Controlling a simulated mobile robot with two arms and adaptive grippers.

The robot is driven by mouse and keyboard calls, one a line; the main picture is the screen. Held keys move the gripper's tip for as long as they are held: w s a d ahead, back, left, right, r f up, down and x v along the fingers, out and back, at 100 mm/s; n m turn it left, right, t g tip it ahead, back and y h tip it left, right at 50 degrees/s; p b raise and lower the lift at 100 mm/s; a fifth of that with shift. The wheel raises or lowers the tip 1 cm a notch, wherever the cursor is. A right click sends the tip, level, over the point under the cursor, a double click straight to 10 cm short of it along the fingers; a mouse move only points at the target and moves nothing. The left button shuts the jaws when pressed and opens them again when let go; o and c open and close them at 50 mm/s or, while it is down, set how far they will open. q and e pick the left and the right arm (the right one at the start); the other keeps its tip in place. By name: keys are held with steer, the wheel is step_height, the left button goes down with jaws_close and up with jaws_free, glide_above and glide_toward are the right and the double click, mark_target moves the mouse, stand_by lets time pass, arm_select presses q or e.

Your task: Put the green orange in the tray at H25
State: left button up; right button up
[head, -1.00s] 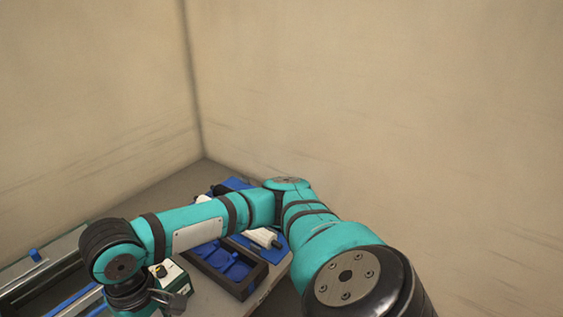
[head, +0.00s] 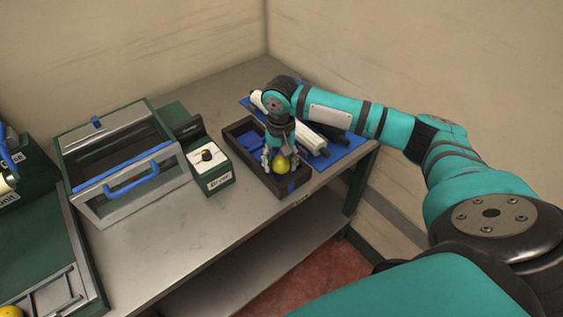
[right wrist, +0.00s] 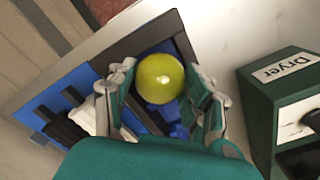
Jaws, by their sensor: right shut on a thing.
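The green orange (head: 282,166), yellowish green and round, is between the fingers of my right gripper (head: 279,158). It also shows in the right wrist view (right wrist: 160,77), where my right gripper's fingers (right wrist: 163,88) are shut on its sides. The dark tray (head: 239,152) with blue inner compartments is below the gripper; the orange is over its near part. I cannot tell whether the orange touches the tray floor. The tray's dark rim shows in the right wrist view too (right wrist: 121,50). No H25 marking is readable. My left gripper is not in view.
A green and white box labelled Dryer (head: 209,167) stands just left of the tray. A glass-lidded case with a blue handle (head: 118,165) stands farther left. White rollers lie on a blue mat (head: 345,150) at right. Another yellow fruit (head: 12,311) shows bottom left.

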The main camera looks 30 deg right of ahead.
mark_target(282, 168)
steer(key=shift+w+d, duration=0.55)
steer(key=shift+w, duration=0.3)
steer(key=shift+f, duration=0.3)
step_height(282, 168, down, 2)
steer(key=shift+d+f+p, duration=0.1)
steer(key=shift+p, duration=0.3)
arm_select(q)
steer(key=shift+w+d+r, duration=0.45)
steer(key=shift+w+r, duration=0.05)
arm_select(e)
steer(key=shift+f, duration=0.45)
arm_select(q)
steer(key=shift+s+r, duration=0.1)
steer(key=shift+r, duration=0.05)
arm_select(e)
steer(key=shift+s+f, duration=0.1)
steer(key=shift+f, duration=0.15)
steer(key=shift+f, duration=0.1)
steer(key=o, duration=0.9)
steer(key=shift+s+f, duration=0.1)
steer(key=shift+s, duration=0.05)
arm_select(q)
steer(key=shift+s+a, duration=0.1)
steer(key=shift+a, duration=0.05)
arm_select(e)
steer(key=shift+o, duration=0.5)
steer(key=shift+f, duration=0.15)
